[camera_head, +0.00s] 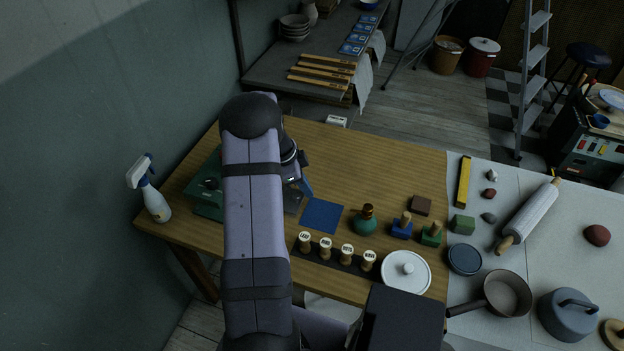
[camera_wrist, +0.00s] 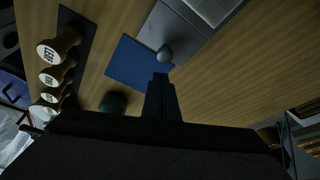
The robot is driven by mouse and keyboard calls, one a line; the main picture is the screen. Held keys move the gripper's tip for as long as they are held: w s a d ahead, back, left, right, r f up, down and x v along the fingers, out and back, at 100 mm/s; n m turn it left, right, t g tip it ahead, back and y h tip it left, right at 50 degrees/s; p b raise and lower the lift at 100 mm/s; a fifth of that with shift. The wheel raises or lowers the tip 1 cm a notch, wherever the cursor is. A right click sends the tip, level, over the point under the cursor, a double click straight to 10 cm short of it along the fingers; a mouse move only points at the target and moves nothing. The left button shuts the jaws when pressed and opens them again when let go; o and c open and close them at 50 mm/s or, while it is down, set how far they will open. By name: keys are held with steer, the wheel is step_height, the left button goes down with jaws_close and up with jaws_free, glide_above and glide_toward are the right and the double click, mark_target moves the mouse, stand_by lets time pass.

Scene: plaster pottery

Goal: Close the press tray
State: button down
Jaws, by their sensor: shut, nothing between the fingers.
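The green press (camera_head: 207,200) stands at the left of the wooden table, partly hidden behind my arm. Its grey tray (camera_wrist: 172,28) shows extended in the wrist view, with a lighter plate (camera_wrist: 213,8) at the upper edge. A round grey knob (camera_wrist: 165,53) is at the tray's near end. My gripper (camera_wrist: 161,78) is shut and empty. Its fingertips appear just below the knob in that view; I cannot tell whether they touch it. In the head view, my arm hides most of the gripper and tray.
A blue mat (camera_head: 322,215) lies right of the press. Several wooden-handled stamps (camera_head: 326,243) stand in a row in front. A green round-bodied tool (camera_head: 366,222) stands right of the mat. A spray bottle (camera_head: 152,190) is at the left edge. Bare table lies behind the mat.

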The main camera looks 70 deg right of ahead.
steer(key=shift+w+a+f, duration=0.15)
steer(key=shift+w+a, duration=0.15)
steer(key=shift+w, duration=0.3)
steer(key=shift+w, duration=0.2)
steer(key=w+b, duration=0.4)
steer(key=w, duration=0.7)
steer(key=shift+w+f, duration=0.1)
steer(key=shift+w, duration=0.75)
steer(key=shift+r, duration=0.2)
